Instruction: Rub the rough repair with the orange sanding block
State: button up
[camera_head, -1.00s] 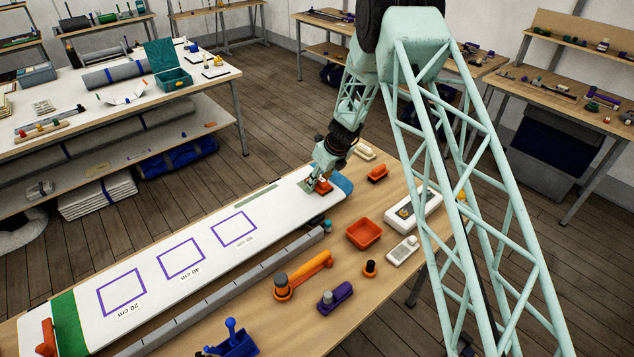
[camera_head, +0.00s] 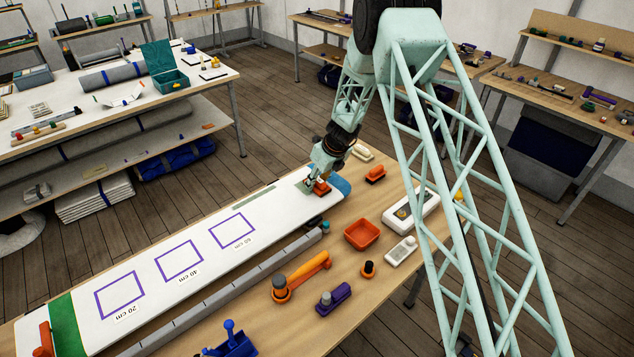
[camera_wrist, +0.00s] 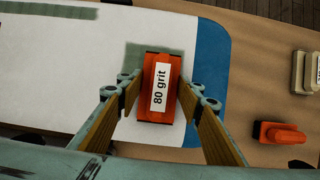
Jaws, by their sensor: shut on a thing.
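My gripper (camera_head: 317,183) is at the far right end of the long white panel (camera_head: 150,262). It is shut on the orange sanding block (camera_wrist: 158,90), marked "80 grit", with a finger on each side. In the wrist view a grey-green patch (camera_wrist: 138,56), apparently the rough repair, lies on the white panel beside the blue end. The block's upper end overlaps the patch and hides part of it. I cannot tell for sure whether the block presses on it. In the head view the gripper partly hides the block (camera_head: 322,188).
A second orange block (camera_head: 375,174) and a cream block (camera_head: 362,153) stand right of the panel's blue end. An orange tray (camera_head: 363,234), white case (camera_head: 411,209), orange-handled tool (camera_head: 301,277) and purple tool (camera_head: 333,298) occupy the bench front. A grey bar (camera_head: 235,285) runs along the panel.

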jog(key=shift+w+d, duration=0.1)
jog(key=shift+d, duration=0.05)
jog(key=shift+w+d, duration=0.9)
jog(key=shift+d, duration=0.05)
jog(key=shift+r, duration=0.1)
jog(key=shift+r, duration=2.4)
jog(key=shift+w+a, duration=0.1)
jog(key=shift+w+a+b, duration=0.5)
jog(key=shift+w+b, duration=0.05)
jog(key=shift+b, duration=0.6)
jog(key=shift+w+a+r+b, duration=0.15)
jog(key=shift+w+a+b, duration=0.25)
jog(key=shift+b, duration=0.2)
